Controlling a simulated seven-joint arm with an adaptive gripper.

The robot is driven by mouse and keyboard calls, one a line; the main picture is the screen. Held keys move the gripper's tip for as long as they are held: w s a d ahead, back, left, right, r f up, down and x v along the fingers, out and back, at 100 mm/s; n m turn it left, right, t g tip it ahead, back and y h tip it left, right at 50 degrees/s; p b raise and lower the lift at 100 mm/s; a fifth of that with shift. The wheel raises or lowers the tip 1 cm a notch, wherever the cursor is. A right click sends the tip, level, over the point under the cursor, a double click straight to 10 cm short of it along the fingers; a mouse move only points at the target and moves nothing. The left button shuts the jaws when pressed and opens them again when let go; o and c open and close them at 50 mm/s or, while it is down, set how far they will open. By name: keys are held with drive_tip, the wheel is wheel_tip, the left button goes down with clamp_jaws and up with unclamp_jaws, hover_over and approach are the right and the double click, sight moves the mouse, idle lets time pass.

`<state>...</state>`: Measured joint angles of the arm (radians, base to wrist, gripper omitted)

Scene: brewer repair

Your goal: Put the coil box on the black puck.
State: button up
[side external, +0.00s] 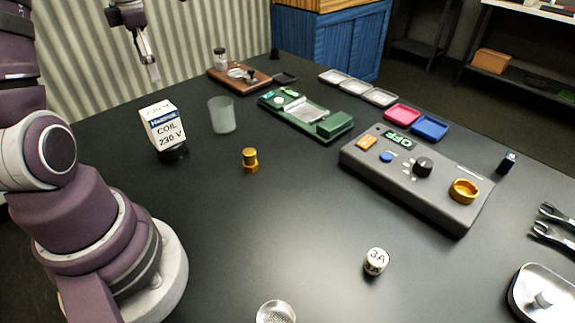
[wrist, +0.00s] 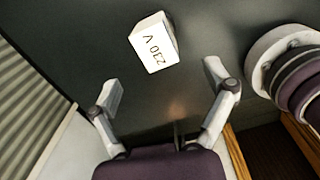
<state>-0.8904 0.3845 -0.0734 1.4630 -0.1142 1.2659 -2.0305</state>
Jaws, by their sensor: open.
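The box looks slightly tilted. My gripper (side external: 152,74) is above and behind the box, clear of it. In the wrist view my gripper (wrist: 163,83) has its fingers spread with nothing between them. The coil box (wrist: 155,43) lies beyond the fingertips there, and the puck cannot be made out.
A frosted cup (side external: 221,115) stands right of the box, and a brass fitting (side external: 250,161) in front of it. A green board (side external: 305,115), a grey control box (side external: 415,178) and a white 3A piece (side external: 375,262) lie farther right.

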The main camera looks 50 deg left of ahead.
drive_tip(key=s+d+r+m+t, duration=0.1)
drive_tip(key=d+m+t, duration=0.1)
drive_tip(key=d+m, duration=0.8)
drive_tip(key=s+d+r+m+t, duration=0.1)
drive_tip(key=d+m+t, duration=0.2)
drive_tip(key=d+m, duration=0.8)
drive_tip(key=m, duration=1.3)
drive_tip(key=shift+d+r, duration=0.3)
